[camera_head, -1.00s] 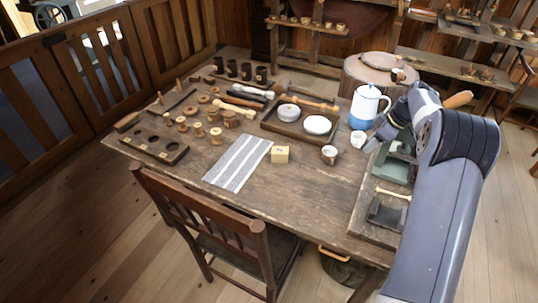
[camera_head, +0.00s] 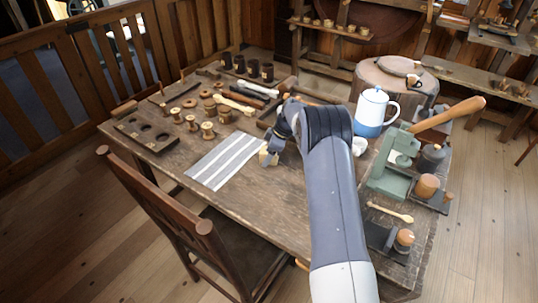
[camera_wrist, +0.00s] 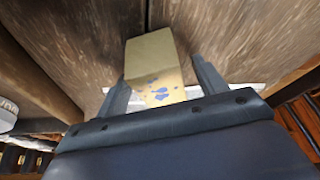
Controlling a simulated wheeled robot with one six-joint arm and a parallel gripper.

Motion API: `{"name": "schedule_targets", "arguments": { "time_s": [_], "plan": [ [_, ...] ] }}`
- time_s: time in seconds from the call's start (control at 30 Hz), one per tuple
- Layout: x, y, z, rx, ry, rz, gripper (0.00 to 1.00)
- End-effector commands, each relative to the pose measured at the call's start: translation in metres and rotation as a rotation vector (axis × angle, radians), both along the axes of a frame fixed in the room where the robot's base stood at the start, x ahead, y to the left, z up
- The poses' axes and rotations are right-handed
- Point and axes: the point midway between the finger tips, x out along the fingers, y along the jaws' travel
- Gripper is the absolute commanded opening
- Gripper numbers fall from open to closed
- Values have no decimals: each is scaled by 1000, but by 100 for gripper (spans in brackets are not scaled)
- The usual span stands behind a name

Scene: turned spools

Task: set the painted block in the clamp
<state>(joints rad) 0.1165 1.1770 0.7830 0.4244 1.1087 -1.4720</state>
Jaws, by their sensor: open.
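The painted block (camera_wrist: 152,55) is pale yellow with blue marks on one face. In the wrist view it stands between the two spread fingers of my gripper (camera_wrist: 160,76), with room at both sides. A green lever device (camera_head: 390,172) with a long wooden handle stands at the table's right. In front of it is a dark holder (camera_head: 380,236) with a wooden knob. I cannot tell for sure which of these is the clamp.
The striped cloth (camera_head: 222,160) lies left of the block. A blue and white pot (camera_head: 371,108) and a white cup (camera_head: 358,146) stand right of my arm. Wooden spools (camera_head: 208,131) are at the left. My arm hides part of the tray (camera_head: 266,118). A chair (camera_head: 170,215) stands in front.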

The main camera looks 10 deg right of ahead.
Motion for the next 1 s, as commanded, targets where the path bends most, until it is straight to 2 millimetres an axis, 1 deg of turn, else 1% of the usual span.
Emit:
{"name": "schedule_targets", "arguments": {
  "time_s": [0.1, 0.27, 0.9, 0.93, 1.0],
  "plan": [
    [1, 1, -3, -1, -2, -1, 67],
    [1, 1, -4, -1, -2, -1, 67],
    [1, 1, -3, -1, -2, -1, 16],
    [1, 1, -3, -1, -2, -1, 13],
    [1, 1, -3, -1, -2, -1, 13]
  ]
}}
